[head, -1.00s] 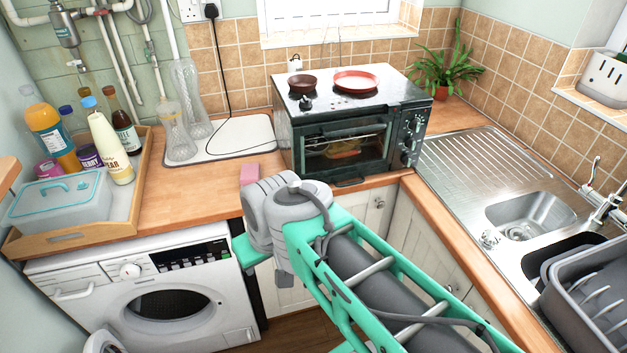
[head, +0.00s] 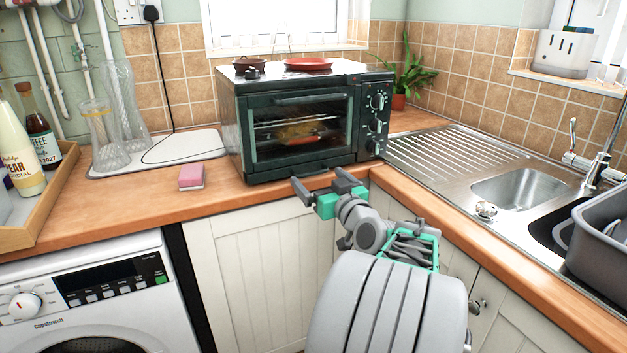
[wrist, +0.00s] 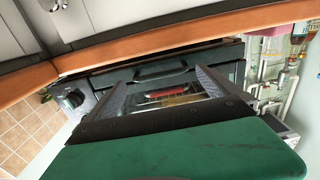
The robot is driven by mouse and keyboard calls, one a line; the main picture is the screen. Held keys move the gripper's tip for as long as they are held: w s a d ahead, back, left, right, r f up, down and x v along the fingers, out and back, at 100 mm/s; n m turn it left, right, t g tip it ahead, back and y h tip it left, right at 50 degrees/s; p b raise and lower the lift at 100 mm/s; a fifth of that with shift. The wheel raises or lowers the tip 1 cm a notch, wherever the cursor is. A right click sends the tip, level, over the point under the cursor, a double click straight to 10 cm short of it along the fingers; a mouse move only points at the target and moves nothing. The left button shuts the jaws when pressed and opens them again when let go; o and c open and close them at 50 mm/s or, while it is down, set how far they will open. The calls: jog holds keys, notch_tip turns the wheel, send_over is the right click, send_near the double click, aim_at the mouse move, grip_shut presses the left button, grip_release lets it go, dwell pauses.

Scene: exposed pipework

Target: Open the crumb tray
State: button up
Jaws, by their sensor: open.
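The toaster oven (head: 235,130) stands on the wooden counter with its glass door (head: 300,128) shut. The crumb tray (head: 275,173) is the low dark strip under the door, pushed in. Its bar handle (wrist: 160,74) shows in the wrist view, which is upside down. My gripper (head: 319,179) is open and empty, just in front of the oven's lower edge. In the wrist view the two fingers of my gripper (wrist: 158,80) lie on either side of the handle's line, with the handle ahead. I cannot tell the remaining gap. The gripper partly covers the tray front in the head view.
The counter edge (head: 215,205) runs close below the gripper. A pink sponge (head: 191,177) lies left of the oven. The steel sink (head: 520,190) is at the right. A brown bowl (head: 252,64) and a red plate (head: 308,64) sit on the oven.

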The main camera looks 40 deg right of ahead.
aim_at(314, 174)
jog(key=x, duration=0.4)
